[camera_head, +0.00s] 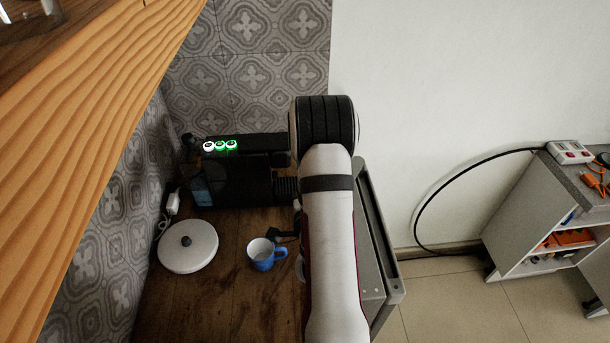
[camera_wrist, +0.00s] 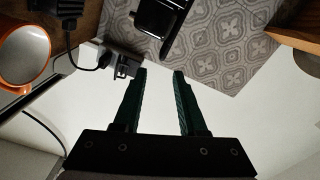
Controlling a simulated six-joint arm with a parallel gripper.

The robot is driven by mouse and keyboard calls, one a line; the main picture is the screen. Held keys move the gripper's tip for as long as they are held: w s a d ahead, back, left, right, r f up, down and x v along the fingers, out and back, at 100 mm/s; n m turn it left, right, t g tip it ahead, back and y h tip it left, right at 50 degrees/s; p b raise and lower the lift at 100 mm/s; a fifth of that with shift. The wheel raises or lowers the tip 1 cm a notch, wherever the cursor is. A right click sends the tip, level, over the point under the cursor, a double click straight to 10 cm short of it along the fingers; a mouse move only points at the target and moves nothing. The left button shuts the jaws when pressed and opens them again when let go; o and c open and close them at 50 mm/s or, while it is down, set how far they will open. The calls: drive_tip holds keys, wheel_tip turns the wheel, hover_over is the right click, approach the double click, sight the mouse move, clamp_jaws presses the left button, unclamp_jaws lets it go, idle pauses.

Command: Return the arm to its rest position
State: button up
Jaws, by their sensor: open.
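My gripper (camera_wrist: 159,75) shows in the wrist view with its two dark green fingers apart and nothing between them. The fingertips point toward the patterned tile wall and a black device at the top. In the head view my arm rises through the middle of the picture and hides the gripper.
A blue mug (camera_head: 262,256) and a round white lid-like disc with a dark knob (camera_head: 188,248) rest on the wooden counter (camera_head: 215,305). A black machine with lit buttons (camera_head: 235,170) stands behind. A wooden shelf (camera_head: 90,130) overhangs left. A grey cart (camera_head: 545,215) stands right.

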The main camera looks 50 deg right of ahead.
drive_tip(key=shift+s+a, duration=0.45)
drive_tip(key=shift+s, duration=0.05)
drive_tip(key=shift+w, duration=0.1)
